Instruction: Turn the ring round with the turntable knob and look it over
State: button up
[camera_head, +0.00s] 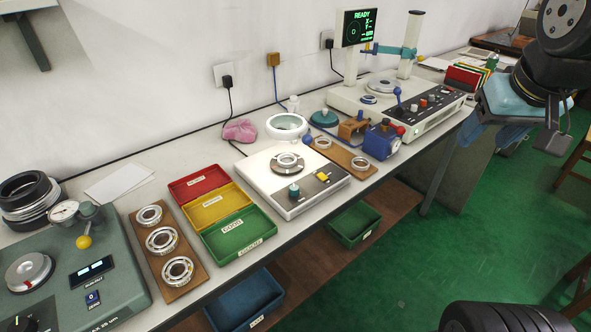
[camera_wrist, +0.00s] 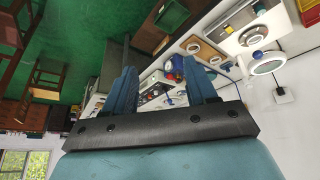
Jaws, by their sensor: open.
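A metal bearing ring (camera_head: 288,162) lies on the round turntable of a white inspection unit (camera_head: 257,175) in the middle of the bench. A teal knob (camera_head: 294,191) stands on the unit's front panel, beside a yellow switch (camera_head: 322,177). In the wrist view the ring (camera_wrist: 250,36) shows at the upper right, far from the fingers. My gripper (camera_wrist: 162,80) is open, with two blue fingers apart and nothing between them. In the head view my arm hangs at the upper right, off the bench's front edge and well away from the knob.
Red (camera_head: 198,183), yellow (camera_head: 219,207) and green (camera_head: 239,236) trays stand left of the unit, by a wooden board (camera_head: 175,285) with 3 rings. A ring-light magnifier (camera_head: 287,126) and a blue device (camera_head: 381,141) stand near.

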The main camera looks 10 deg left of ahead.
jog(key=w+a+f+n+g, duration=0.1)
jog(key=w+a+n, duration=0.3)
jog(key=w+a, duration=0.25)
jog(key=n+g, duration=0.4)
jog(key=n, duration=0.6)
send_over(294, 187)
notch_tip(294, 187, down, 16)
jog(key=f, duration=0.1)
notch_tip(294, 187, down, 13)
jog(key=shift+s+r, duration=0.1)
jog(key=shift+c, duration=0.3)
